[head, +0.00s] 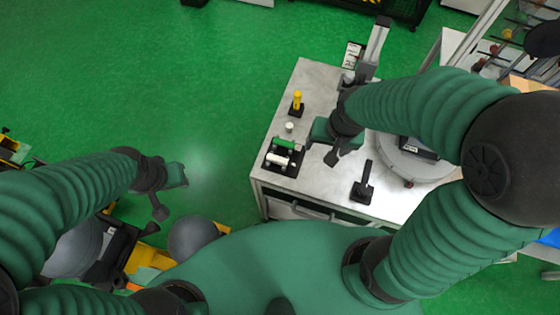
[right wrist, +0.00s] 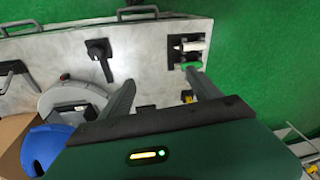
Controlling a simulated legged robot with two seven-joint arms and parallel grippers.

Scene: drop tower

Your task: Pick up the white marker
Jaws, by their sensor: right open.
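The white marker (head: 277,159) lies in a small black holder (head: 269,166) at the near left corner of the grey-white table, beside a green marker (head: 285,144). In the right wrist view the white marker (right wrist: 188,45) shows beyond the green marker (right wrist: 191,66). My right gripper (head: 326,146) is above the table, to the right of the holder; its two fingers are spread and empty in the right wrist view (right wrist: 160,82). The right finger appears close to the green marker, but I cannot tell the gap. My left gripper (head: 168,192) is off to the left over the floor, its jaws unclear.
The table (head: 300,82) also bears a yellow-topped post (head: 297,102), a small white knob (head: 289,127), a black lever (head: 364,188) and a round grey device (head: 412,165). Yellow and grey equipment (head: 195,236) stands below my left arm. Green floor (head: 150,80) is open at the left.

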